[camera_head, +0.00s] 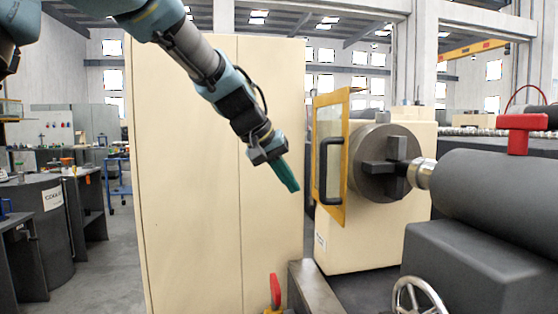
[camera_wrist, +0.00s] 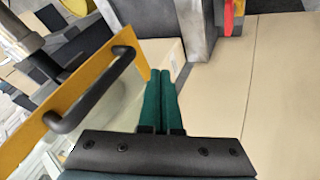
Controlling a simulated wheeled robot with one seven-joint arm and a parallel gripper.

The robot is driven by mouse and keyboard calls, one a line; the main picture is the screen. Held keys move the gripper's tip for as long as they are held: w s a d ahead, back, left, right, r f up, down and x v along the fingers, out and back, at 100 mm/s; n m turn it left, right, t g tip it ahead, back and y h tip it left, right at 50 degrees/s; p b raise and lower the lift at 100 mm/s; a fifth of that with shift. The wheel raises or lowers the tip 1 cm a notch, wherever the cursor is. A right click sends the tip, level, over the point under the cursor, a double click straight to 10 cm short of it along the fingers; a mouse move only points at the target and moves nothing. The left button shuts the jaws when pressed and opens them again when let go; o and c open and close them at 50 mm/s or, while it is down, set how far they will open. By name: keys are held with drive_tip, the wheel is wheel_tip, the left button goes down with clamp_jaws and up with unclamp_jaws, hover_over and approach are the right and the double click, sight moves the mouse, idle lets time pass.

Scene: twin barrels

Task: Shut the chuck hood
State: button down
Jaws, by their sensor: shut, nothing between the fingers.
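The chuck hood (camera_head: 344,197) is a yellow-framed clear panel with a black bar handle (camera_head: 322,172). It stands swung open at the left of the round grey chuck (camera_head: 385,190), whose front is uncovered. My gripper (camera_head: 292,186), with green fingers, is left of the hood, at about the handle's height in the head view, and apart from it. In the wrist view the shut, empty fingers (camera_wrist: 160,74) point forward. The hood's frame (camera_wrist: 128,40) and its handle (camera_wrist: 100,90) lie to their left there.
A tall cream cabinet (camera_head: 190,150) stands behind my arm. The lathe's grey tailstock (camera_head: 490,190) with a red lever (camera_head: 525,135) is at the right. A handwheel (camera_head: 418,298) and another red lever (camera_head: 275,290) are low in front. Open air lies between gripper and hood.

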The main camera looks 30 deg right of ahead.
sight(321, 186)
drive_tip(key=shift+s+d+p, duration=0.4)
drive_tip(key=shift+s+d, duration=0.2)
drive_tip(key=shift+d, duration=0.2)
drive_tip(key=shift+s+d+p, duration=0.4)
drive_tip(key=shift+s+d, duration=0.2)
drive_tip(key=shift+d, duration=0.2)
drive_tip(key=shift+s+d+r, duration=0.1)
drive_tip(key=shift+s+d, duration=0.65)
drive_tip(key=shift+d, duration=0.05)
